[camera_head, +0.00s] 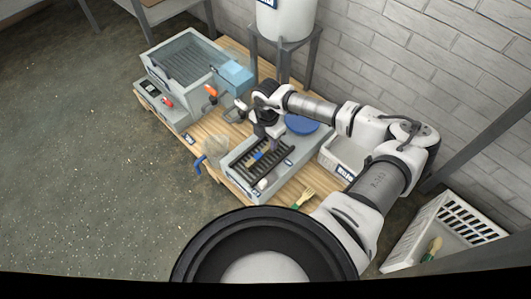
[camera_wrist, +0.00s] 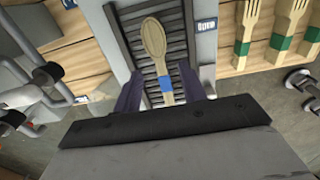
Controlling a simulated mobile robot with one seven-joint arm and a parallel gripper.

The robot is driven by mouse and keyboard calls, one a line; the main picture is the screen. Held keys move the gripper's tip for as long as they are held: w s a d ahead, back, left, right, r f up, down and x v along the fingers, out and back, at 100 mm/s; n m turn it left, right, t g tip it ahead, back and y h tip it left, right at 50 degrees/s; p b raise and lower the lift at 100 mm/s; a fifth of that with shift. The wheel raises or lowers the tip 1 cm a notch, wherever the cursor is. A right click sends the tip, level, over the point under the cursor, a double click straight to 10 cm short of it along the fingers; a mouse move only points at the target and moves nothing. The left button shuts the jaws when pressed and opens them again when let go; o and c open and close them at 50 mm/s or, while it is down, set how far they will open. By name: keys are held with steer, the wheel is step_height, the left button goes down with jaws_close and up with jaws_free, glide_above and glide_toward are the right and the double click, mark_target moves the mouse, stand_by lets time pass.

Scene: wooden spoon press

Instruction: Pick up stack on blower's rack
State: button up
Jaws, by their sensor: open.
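A wooden spoon stack (camera_wrist: 153,42) with a blue band lies on the blower's dark slatted rack (camera_wrist: 178,22) in the wrist view. I cannot tell how many spoons are in it. In the head view the rack (camera_head: 246,167) sits on the grey blower (camera_head: 290,160), and the blue band shows small on it. My gripper (camera_wrist: 163,92) is open, its two dark fingers on either side of the banded handle, apart from it. In the head view my gripper (camera_head: 270,131) is over the rack's far end, partly hidden by the wrist.
Wooden forks with green bands (camera_wrist: 283,28) lie on the wooden table right of the blower. A clear-sided machine (camera_head: 185,68) stands at the back left. A white bin (camera_head: 343,155) stands beside the blower, and a white crate (camera_head: 450,228) is at the right.

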steer(key=f, duration=0.2)
steer(key=f+b, duration=0.1)
steer(key=f, duration=0.1)
steer(key=f+b, duration=0.1)
steer(key=f, duration=0.1)
steer(key=shift+s+a, duration=0.25)
jaws_close()
